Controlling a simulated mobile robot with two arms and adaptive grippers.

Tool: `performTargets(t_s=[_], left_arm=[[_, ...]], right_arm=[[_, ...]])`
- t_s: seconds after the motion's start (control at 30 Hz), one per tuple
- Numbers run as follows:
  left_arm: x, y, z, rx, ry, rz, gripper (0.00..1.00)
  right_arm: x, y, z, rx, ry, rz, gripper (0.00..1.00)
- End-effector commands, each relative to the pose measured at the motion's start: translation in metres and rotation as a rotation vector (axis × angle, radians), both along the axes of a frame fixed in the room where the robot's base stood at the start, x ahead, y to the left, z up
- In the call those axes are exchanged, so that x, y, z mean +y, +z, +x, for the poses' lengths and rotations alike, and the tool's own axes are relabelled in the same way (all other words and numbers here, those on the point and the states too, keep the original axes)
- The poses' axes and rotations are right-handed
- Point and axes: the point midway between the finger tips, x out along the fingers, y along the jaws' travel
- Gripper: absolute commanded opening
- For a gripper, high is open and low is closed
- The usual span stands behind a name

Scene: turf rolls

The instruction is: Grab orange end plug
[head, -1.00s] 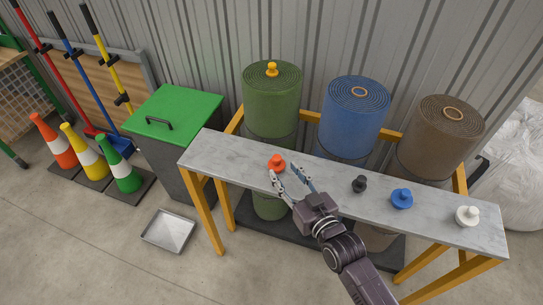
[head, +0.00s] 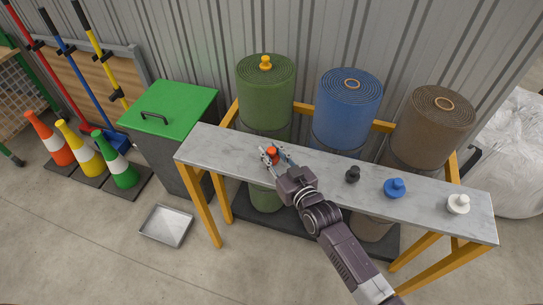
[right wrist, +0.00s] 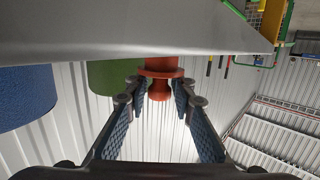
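The orange end plug (head: 272,152) stands on the grey bench top (head: 330,178) near its left end. My right gripper (head: 274,157) is at the plug, with one finger on each side of it. In the right wrist view the orange plug (right wrist: 160,78) shows between the two open fingers (right wrist: 158,95). A gap shows between each finger and the plug's knob. The fingers partly cover the plug in the head view. My left gripper is not in view.
On the bench to the right stand a black plug (head: 352,175), a blue plug (head: 395,187) and a white plug (head: 458,204). Behind are green (head: 265,100), blue (head: 347,110) and brown (head: 430,125) turf rolls. A yellow plug (head: 265,63) sits in the green roll.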

Motion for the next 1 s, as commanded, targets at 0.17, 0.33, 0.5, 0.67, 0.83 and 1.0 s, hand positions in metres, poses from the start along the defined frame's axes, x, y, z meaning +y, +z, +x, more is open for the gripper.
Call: performTargets(t_s=[0.17, 0.33, 0.5, 0.67, 0.83, 1.0], left_arm=[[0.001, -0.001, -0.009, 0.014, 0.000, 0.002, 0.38], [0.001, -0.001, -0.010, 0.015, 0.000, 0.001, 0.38], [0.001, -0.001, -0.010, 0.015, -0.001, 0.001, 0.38], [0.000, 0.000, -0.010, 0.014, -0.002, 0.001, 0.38], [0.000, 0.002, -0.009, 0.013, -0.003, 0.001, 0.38], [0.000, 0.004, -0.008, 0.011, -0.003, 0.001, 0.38]], right_arm=[[0.000, 0.000, 0.000, 0.001, 0.000, 0.000, 0.01], [0.000, 0.000, 0.000, 0.000, 0.000, 0.000, 0.00], [0.000, 0.001, 0.000, 0.000, 0.000, 0.000, 0.00], [0.000, 0.012, 0.000, -0.002, 0.000, 0.001, 0.00], [0.000, 0.044, 0.000, -0.006, 0.000, 0.004, 0.00], [0.000, 0.096, 0.000, -0.008, -0.001, 0.004, 0.00]])
